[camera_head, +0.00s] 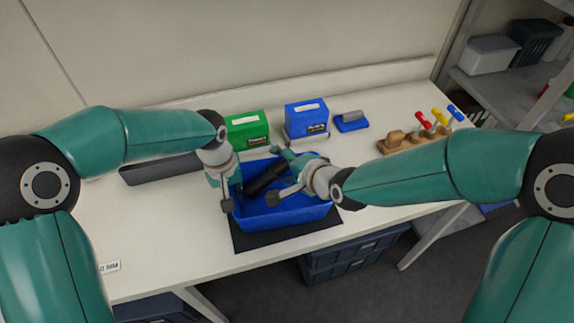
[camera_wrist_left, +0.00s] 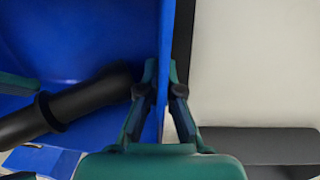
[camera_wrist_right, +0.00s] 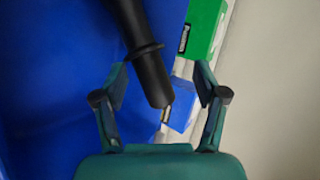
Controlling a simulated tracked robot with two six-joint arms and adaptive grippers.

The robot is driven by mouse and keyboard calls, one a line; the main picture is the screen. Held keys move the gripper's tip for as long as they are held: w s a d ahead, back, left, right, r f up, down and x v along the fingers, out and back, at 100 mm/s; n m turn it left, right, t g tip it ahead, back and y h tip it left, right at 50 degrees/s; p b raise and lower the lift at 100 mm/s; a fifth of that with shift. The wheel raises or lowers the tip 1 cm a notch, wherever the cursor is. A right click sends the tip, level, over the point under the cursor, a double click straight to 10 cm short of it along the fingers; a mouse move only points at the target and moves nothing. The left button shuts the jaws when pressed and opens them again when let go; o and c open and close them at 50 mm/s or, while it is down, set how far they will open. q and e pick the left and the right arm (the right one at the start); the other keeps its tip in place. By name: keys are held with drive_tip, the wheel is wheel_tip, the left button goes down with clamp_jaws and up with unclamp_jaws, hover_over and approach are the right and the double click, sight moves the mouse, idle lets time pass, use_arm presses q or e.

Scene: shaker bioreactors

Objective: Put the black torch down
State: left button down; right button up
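The black torch (camera_head: 265,180) lies slantwise inside the blue bin (camera_head: 300,215), which stands on a black mat (camera_head: 262,240). My left gripper (camera_head: 232,196) is at the bin's left wall. In the left wrist view its fingers (camera_wrist_left: 162,85) are closed on either side of that wall, with the torch (camera_wrist_left: 75,105) to their left. My right gripper (camera_head: 279,177) is over the bin. In the right wrist view its fingers (camera_wrist_right: 160,85) are spread, with the torch's narrow end (camera_wrist_right: 150,75) between them and clear space on both sides. Whether the torch touches the bin floor is unclear.
A green box (camera_head: 248,128) and a blue box (camera_head: 306,118) stand behind the bin. A grey tray (camera_head: 160,172) is at left. A small blue block (camera_head: 351,122) and a wooden rack (camera_head: 395,148) with coloured-handled tools are at right. The table's front left is clear.

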drive_tip(key=v, duration=1.2)
drive_tip(key=shift+s, duration=0.1)
use_arm(q)
drive_tip(key=c, duration=1.2)
unclamp_jaws()
drive_tip(key=shift+c, duration=0.2)
use_arm(e)
drive_tip(key=shift+a, duration=0.1)
